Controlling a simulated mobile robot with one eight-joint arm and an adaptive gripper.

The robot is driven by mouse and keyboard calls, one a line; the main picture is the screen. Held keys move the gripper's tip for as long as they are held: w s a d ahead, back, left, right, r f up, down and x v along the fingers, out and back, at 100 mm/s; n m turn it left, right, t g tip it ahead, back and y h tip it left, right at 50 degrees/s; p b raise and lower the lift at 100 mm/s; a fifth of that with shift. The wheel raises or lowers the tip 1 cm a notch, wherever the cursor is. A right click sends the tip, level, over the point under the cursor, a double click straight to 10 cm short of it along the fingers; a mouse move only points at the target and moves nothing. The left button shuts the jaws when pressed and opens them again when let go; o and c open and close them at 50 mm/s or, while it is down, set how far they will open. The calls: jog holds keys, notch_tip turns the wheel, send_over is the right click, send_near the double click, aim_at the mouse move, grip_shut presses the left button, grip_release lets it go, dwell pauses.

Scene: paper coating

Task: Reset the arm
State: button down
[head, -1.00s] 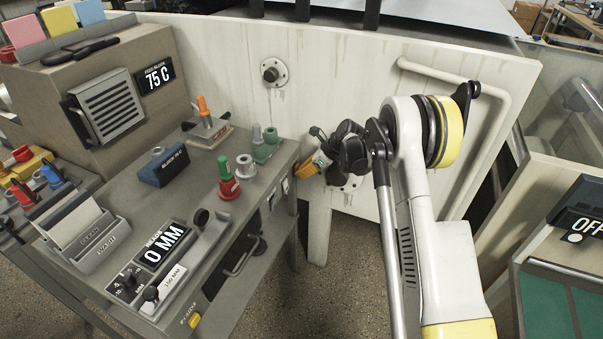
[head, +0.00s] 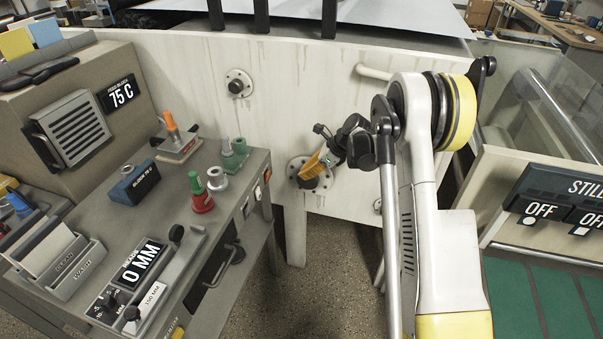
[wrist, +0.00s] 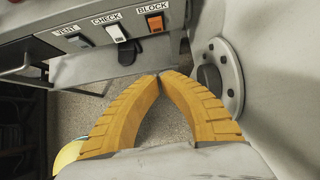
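My gripper (head: 312,166) has ridged yellow fingers and is on the end of my raised, folded arm. In the head view it is in front of a round bolted flange (head: 325,184) on the pale panel and partly covers it. I cannot tell whether it touches the flange. In the wrist view the two fingertips (wrist: 159,76) meet, with nothing seen between them. The flange also shows just right of the fingers there (wrist: 233,85).
A grey workbench (head: 150,215) with bottles and tools stands left of my arm. Its front edge carries switches marked VENT (wrist: 73,40), CHECK (wrist: 116,33) and BLOCK (wrist: 155,22). The pale panel (head: 300,105) lies behind my gripper. A cabinet with OFF displays (head: 541,209) stands right.

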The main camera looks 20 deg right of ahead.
dwell(0.3)
jog(key=s+a+r+n+h, duration=0.25)
jog(key=s+r+n, duration=0.25)
jog(key=s+r, duration=0.3)
jog(key=s+a+r+n+h, duration=0.1)
jog(key=s+a+r+n, duration=0.4)
jog(key=r, duration=0.5)
jog(key=s+r+n+t+h, duration=0.2)
jog(key=s+n, duration=1.3)
jog(key=s, duration=0.8)
jog(key=shift+s+a+t+h, duration=0.15)
jog(key=shift+t+h, duration=0.2)
jog(key=shift+t, duration=0.05)
jog(key=shift+r, duration=0.1)
